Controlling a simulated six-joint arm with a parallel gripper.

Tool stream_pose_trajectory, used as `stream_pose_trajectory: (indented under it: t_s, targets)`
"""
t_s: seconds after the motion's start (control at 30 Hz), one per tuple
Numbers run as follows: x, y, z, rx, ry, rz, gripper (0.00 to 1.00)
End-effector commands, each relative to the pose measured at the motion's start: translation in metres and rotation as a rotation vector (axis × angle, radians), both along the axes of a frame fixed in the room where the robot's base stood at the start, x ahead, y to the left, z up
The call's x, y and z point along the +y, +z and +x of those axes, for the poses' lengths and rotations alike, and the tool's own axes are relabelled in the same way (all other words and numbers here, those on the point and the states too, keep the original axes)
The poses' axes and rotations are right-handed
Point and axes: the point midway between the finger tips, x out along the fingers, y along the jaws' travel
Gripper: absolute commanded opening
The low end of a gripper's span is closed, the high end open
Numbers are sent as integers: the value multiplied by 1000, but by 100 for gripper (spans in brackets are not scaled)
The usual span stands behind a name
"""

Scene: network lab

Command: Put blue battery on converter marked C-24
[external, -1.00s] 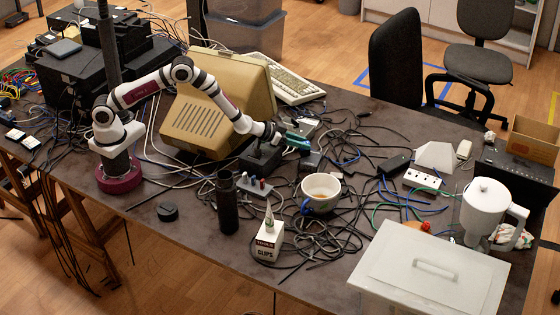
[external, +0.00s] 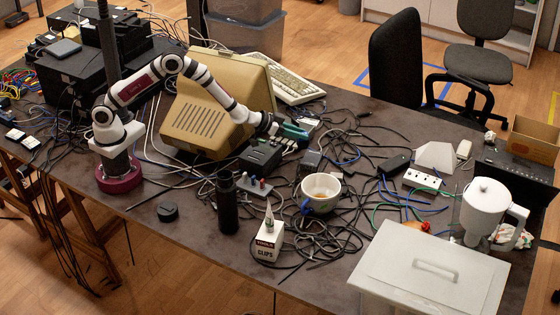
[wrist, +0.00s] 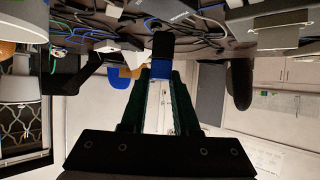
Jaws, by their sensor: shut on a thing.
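My gripper (external: 297,132) is in the external view, above the cables right of the old beige monitor. In the wrist view its two green fingers (wrist: 161,78) are closed on the blue battery (wrist: 161,69), which has a black end (wrist: 161,45). The battery is held off the table, and in the external view it is too small to make out clearly. A black box (external: 260,154) sits just below and left of the gripper, and a dark grey box (external: 311,160) sits below and right. No C-24 marking is legible, so I cannot tell which is the converter.
The beige monitor (external: 205,115) stands close behind my arm. Tangled cables cover the table's middle. A mug (external: 320,205), a black bottle (external: 227,205), a clips box (external: 267,243) and a small rack with plugs (external: 255,187) stand in front. The front left table is mostly clear.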

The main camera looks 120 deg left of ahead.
Motion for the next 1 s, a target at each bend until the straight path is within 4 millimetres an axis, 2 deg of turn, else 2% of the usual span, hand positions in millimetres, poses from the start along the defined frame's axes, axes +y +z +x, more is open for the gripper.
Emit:
stream_pose_trajectory:
  t_s: [0.2,0.3,0.4,0.57,0.67,0.9,1.0]
  targets:
    - [-53,33,7,-3,-3,1,0]
    - [-73,45,9,-3,-1,1,0]
    - [-86,53,12,-3,0,1,0]
    - [-94,59,38,-3,4,-2,0]
    - [-79,51,37,-1,9,-2,0]
    - [-5,6,29,0,9,-3,0]
    - [14,-5,28,-2,9,-2,0]
